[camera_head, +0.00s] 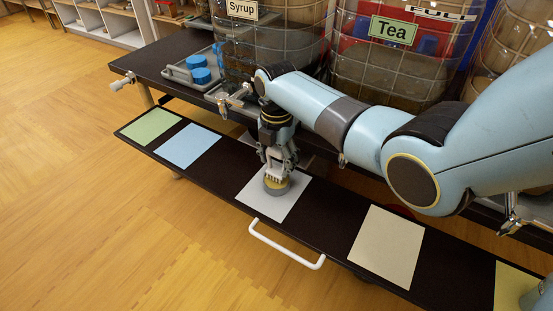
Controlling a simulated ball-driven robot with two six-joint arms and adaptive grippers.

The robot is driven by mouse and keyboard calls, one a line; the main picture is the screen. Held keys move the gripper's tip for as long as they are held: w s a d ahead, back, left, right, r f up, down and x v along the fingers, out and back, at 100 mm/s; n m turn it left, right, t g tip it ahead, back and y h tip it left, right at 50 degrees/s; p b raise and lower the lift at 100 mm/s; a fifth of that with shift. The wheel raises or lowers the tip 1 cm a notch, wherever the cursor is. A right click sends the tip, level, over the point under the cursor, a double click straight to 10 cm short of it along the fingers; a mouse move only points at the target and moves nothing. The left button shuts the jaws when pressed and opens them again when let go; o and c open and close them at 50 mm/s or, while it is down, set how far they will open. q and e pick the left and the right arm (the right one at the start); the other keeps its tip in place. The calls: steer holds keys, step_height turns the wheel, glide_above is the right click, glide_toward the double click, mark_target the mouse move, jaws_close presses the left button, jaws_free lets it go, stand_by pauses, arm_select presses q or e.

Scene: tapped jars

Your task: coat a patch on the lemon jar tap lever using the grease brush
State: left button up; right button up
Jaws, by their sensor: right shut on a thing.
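My right gripper (278,168) comes in from the right and points down over a pale grey mat (287,205) on the front shelf. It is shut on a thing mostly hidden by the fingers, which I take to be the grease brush. A small round yellow-grey thing (276,186) sits directly below the fingers on the mat; I cannot tell whether it is part of the held thing or a separate pot. No lemon label is readable. Metal taps show by the jars at the left end (122,82), below the syrup jar (237,97) and at the right (510,213). My left gripper is not in view.
A tea jar (405,75) and a jar labelled syrup (265,45) stand behind my arm. Green (150,126), blue (188,146) and cream (387,246) mats lie along the shelf. A white handle (287,250) juts forward.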

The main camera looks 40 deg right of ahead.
mark_target(276, 148)
steer(key=shift+f+b, duration=0.35)
steer(key=shift+f, duration=0.15)
stand_by(0.4)
stand_by(1.4)
step_height(276, 148, up, 7)
steer(key=p, duration=0.8)
steer(key=shift+f, duration=0.15)
